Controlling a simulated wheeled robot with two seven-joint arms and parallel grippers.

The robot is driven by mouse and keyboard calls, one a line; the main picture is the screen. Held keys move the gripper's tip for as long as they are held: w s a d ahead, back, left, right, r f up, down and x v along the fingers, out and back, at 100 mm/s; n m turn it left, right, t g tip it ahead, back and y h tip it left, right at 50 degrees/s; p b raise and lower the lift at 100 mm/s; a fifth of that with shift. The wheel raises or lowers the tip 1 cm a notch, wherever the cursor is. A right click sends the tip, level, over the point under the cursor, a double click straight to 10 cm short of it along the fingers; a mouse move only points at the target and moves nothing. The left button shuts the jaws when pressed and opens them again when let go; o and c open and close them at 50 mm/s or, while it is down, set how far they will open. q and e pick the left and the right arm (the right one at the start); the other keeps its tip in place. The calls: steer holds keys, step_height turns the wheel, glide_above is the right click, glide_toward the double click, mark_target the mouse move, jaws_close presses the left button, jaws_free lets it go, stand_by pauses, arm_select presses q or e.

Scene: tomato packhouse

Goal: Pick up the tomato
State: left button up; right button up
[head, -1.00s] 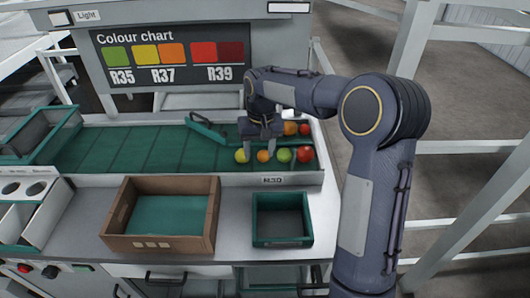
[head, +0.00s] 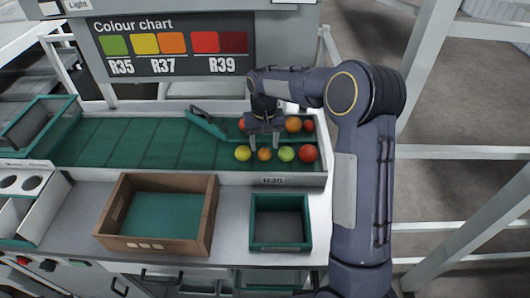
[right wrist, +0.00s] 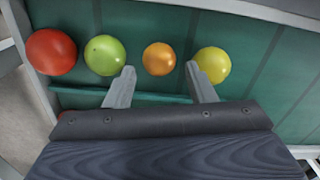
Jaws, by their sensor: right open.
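A front row of tomatoes lies on the green belt: yellow (head: 242,153), orange (head: 264,154), green (head: 286,153) and red (head: 307,153). My right gripper (head: 264,147) is open and empty just behind and above the orange one. In the right wrist view, its fingers (right wrist: 161,72) point to either side of the orange tomato (right wrist: 158,59), apart from it. The yellow tomato (right wrist: 212,64) is close by one fingertip, the green tomato (right wrist: 104,55) by the other. The red tomato (right wrist: 51,52) is at the left. My left gripper is not in view.
Behind the gripper lie more tomatoes, orange (head: 293,124) and red (head: 308,126), and a partly hidden red one. A teal bar (head: 206,122) crosses the belt. A brown crate (head: 108,212) and a small green-rimmed bin (head: 281,247) stand in front. The belt's left is clear.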

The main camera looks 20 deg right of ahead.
mark_target(265, 150)
step_height(265, 150, down, 4)
steer(key=shift+w+d+f+p, duration=0.1)
steer(key=shift+w+f+p, duration=0.05)
steer(key=shift+p, duration=0.25)
steer(key=shift+c, duration=0.4)
steer(key=c, duration=0.4)
